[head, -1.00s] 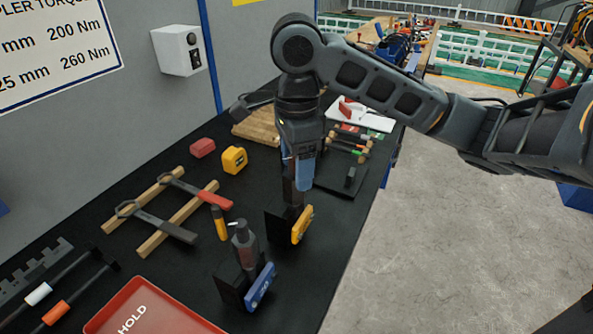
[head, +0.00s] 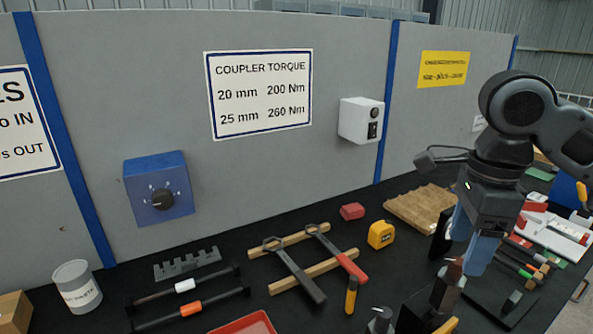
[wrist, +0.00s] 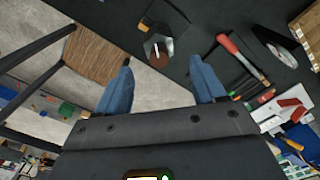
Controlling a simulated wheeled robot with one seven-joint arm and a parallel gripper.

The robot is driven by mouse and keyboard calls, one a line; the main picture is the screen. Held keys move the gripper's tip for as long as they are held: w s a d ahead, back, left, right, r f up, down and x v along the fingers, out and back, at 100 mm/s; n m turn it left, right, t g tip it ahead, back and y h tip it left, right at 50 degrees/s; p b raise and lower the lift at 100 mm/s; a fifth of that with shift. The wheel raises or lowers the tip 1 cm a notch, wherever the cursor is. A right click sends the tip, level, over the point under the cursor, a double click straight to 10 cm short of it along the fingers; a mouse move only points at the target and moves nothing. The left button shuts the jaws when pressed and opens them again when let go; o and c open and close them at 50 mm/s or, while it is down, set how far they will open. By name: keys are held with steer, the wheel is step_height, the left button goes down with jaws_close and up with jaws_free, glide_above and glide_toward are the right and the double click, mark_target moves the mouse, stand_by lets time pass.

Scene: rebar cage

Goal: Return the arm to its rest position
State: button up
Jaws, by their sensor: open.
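My gripper (head: 466,254) is at the right of the head view, pointing down above the bench. Its two blue fingers are apart. In the wrist view my gripper (wrist: 162,76) has nothing between its fingers. A dark upright tool with a reddish-brown top (head: 447,286) stands just below the fingers in the head view. In the wrist view the upright tool (wrist: 158,50) shows beyond the fingertips, clear of both. My arm's upper links run out of the head view at the right edge.
Two wrenches, one with a red grip (head: 352,268), lie across wooden strips. A yellow tape measure (head: 381,235), a red block (head: 352,211) and a wooden board (head: 422,207) lie behind. A grey wall with a white box (head: 361,120) bounds the bench.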

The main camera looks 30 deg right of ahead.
steer(key=shift+a, duration=0.1)
steer(key=w+a+r+n+t+y, duration=0.1)
steer(key=w+a+n+t+y, duration=0.3)
steer(key=a, duration=0.5)
steer(key=w+a+r+n+t+y, duration=0.1)
steer(key=w+a+r+t+y, duration=0.1)
steer(key=w+a+t, duration=0.5)
steer(key=w+a+r+n+t+y, duration=0.1)
steer(key=w+a+n+t+y, duration=0.2)
steer(key=a, duration=0.9)
steer(key=s+d+f+n+t+h+b, duration=0.15)
steer(key=s+f+n+h, duration=0.45)
steer(key=s+f, duration=1.05)
steer(key=s+d+n+h, duration=0.1)
steer(key=s+d+n, duration=0.2)
steer(key=s+n, duration=0.3)
steer(key=s+d+n+h, duration=0.2)
steer(key=s+d+n, duration=0.2)
steer(key=s, duration=1)
steer(key=shift+s+f+n+g, duration=0.15)
steer(key=shift+s+n+g, duration=0.15)
steer(key=shift+n, duration=0.8)
